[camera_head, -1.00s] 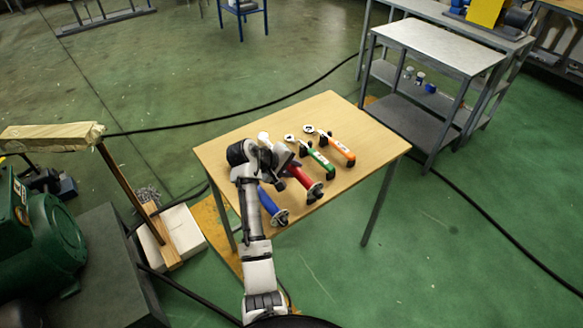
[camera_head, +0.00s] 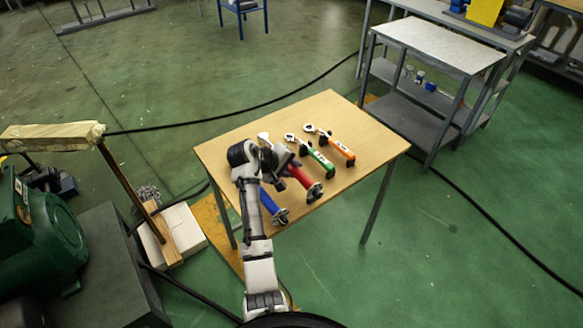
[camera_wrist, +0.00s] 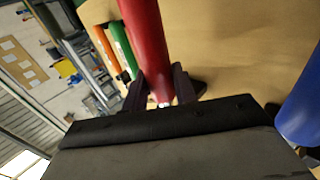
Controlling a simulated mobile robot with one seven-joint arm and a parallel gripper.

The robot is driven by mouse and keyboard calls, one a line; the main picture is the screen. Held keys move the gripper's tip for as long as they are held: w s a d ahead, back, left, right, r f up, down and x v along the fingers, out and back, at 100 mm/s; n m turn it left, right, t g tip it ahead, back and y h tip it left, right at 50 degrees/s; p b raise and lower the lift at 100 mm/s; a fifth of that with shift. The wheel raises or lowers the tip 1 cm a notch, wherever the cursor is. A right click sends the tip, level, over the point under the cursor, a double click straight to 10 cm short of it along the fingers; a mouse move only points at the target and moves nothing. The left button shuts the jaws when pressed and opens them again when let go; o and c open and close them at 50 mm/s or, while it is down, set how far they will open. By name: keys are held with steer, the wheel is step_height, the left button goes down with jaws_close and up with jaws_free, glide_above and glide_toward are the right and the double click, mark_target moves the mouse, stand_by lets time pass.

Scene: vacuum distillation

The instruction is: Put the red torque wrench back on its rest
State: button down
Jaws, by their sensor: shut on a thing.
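The red torque wrench (camera_head: 302,180) is over the wooden table, between the blue wrench (camera_head: 270,205) and the green wrench (camera_head: 320,160). My gripper (camera_head: 285,168) is shut on it. In the wrist view the red wrench (camera_wrist: 146,40) runs up from between the two dark fingers of my gripper (camera_wrist: 163,90). My arm hides its far end in the head view. I cannot tell whether it touches its rest, which is mostly hidden.
The orange wrench (camera_head: 340,147) lies beyond the green one on the wooden table (camera_head: 365,185). The table's right part is clear. A grey shelf unit (camera_head: 440,45) stands behind to the right. A dark cable (camera_head: 490,228) crosses the green floor.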

mark_target(291, 184)
steer(key=shift+f, duration=1.2)
steer(key=c, duration=1)
jaws_free()
steer(key=shift+b, duration=0.3)
steer(key=shift+c, duration=0.2)
steer(key=shift+f, duration=0.1)
steer(key=shift+s, duration=0.1)
steer(key=shift+f, duration=0.25)
steer(key=b+v, duration=0.3)
steer(key=v, duration=1.1)
steer(key=shift+r, duration=0.3)
